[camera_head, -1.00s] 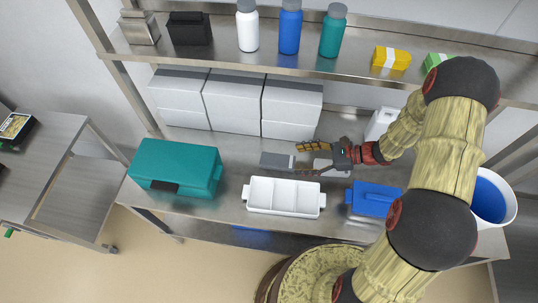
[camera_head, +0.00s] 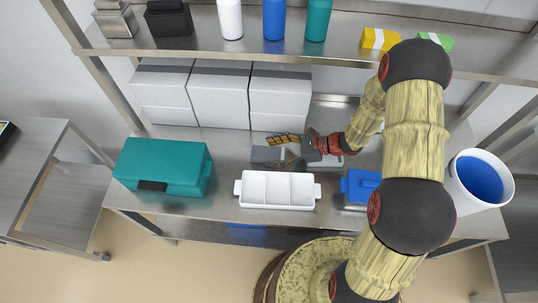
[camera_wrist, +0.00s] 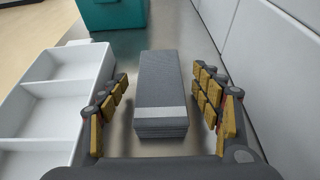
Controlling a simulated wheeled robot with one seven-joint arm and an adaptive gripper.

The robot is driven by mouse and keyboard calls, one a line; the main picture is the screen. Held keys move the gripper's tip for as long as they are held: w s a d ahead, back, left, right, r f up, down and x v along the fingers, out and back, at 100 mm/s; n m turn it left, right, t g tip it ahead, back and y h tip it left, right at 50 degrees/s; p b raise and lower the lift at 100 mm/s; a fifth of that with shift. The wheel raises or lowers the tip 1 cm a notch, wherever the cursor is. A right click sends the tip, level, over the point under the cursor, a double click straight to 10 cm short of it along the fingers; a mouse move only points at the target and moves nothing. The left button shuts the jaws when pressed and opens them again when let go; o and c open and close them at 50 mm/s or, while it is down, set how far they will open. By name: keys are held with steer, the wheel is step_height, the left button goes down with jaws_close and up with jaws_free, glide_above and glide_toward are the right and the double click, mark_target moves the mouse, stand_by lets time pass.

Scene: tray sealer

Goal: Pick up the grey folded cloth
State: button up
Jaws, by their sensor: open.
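The grey folded cloth (camera_wrist: 161,82) lies flat on the steel shelf, a long folded block with a pale band across its near end. In the wrist view my gripper (camera_wrist: 160,88) is open, with one finger on each side of the cloth and a gap on both sides. In the head view the cloth (camera_head: 264,155) shows left of my gripper (camera_head: 286,152), partly hidden by the fingers.
A white three-part tray (camera_head: 277,190) sits just in front of the cloth; its wall is close to my left finger in the wrist view. White boxes (camera_head: 222,95) stand behind. A teal case (camera_head: 163,168) is left, a blue container (camera_head: 360,187) right. An upper shelf (camera_head: 200,45) runs overhead.

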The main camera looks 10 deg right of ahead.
steer(key=shift+c, duration=0.9)
steer(key=c, duration=1.1)
steer(key=shift+o, duration=0.2)
steer(key=shift+r, duration=0.1)
